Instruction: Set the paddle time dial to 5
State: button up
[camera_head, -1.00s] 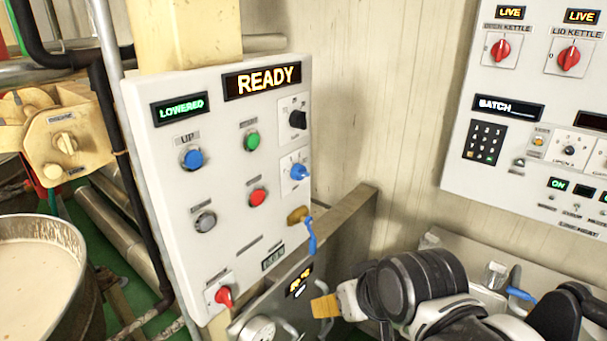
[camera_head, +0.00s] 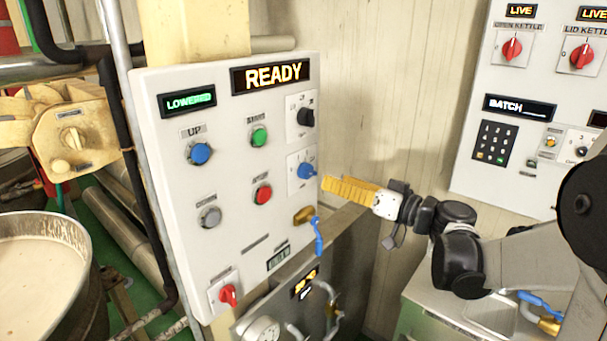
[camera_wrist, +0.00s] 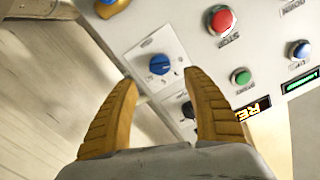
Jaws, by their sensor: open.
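A blue dial (camera_head: 306,171) on a white plate with small marks sits at the right side of the white control panel (camera_head: 230,235). A black dial (camera_head: 306,117) sits above it. The labels are too small to tell which is the paddle time dial. My gripper (camera_head: 327,184) has yellow fingers and is just right of the blue dial in the head view. In the wrist view my gripper (camera_wrist: 175,55) is open and empty, with the blue dial (camera_wrist: 159,64) between the fingers, apart from them.
The panel also carries a red button (camera_head: 263,194), a green button (camera_head: 259,137), a blue button (camera_head: 200,153), a red switch (camera_head: 228,294) and a "READY" display (camera_head: 270,76). A blue-handled valve (camera_head: 318,235) sticks out below the blue dial. A second panel (camera_head: 470,180) stands at right.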

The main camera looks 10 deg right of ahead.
aim_at(313, 174)
jog(key=b+x, duration=0.1)
jog(key=x, duration=0.7)
jog(key=shift+w+a+b, duration=0.1)
jog(key=shift+a+b, duration=0.05)
jog(key=shift+b, duration=0.25)
jog(key=c, duration=1.2)
